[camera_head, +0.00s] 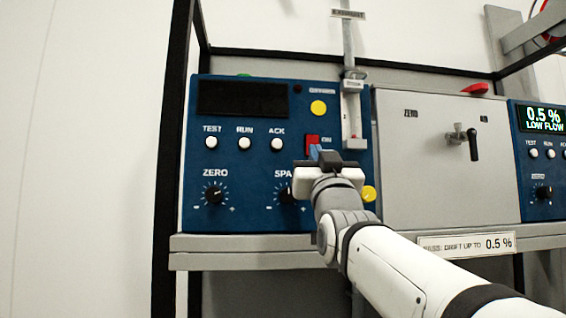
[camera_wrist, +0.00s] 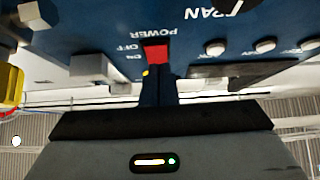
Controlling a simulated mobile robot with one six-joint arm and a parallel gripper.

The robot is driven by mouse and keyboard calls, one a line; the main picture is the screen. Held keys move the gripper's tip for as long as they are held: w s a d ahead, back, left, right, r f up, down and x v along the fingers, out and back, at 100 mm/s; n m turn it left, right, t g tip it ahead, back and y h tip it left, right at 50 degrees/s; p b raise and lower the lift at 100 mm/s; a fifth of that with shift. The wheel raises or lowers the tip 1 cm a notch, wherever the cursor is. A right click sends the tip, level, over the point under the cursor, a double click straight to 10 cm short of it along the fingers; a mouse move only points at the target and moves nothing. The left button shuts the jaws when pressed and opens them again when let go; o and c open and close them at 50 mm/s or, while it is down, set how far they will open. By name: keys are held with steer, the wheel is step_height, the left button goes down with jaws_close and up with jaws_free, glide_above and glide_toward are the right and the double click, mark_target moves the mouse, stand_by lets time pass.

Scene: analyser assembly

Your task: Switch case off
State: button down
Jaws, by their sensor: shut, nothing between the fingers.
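The left analyser case (camera_head: 250,150) has a blue front with a dark display (camera_head: 242,99). Its red power switch (camera_head: 312,139) is on the right part of the panel, with an ON label beside it. In the wrist view the red switch (camera_wrist: 156,54) shows next to upside-down POWER and OFF lettering. My gripper (camera_head: 316,152) is shut and empty, its fingertips at the lower part of the switch. In the wrist view my fingertips (camera_wrist: 158,78) end right at the switch; I cannot tell whether they touch. The fingers hide part of the switch.
A vertical flow tube (camera_head: 351,115) stands just right of the switch. Yellow knobs, white buttons and the ZERO knob (camera_head: 214,193) are nearby. A grey cabinet (camera_head: 430,180) with a black handle is to the right. Another blue analyser (camera_head: 541,150) at the right edge shows 0.5 % LOW FLOW.

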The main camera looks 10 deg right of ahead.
steer(key=b+v, duration=1.1)
steer(key=v, duration=0.1)
steer(key=shift+w+f, duration=0.15)
steer(key=shift+w, duration=0.05)
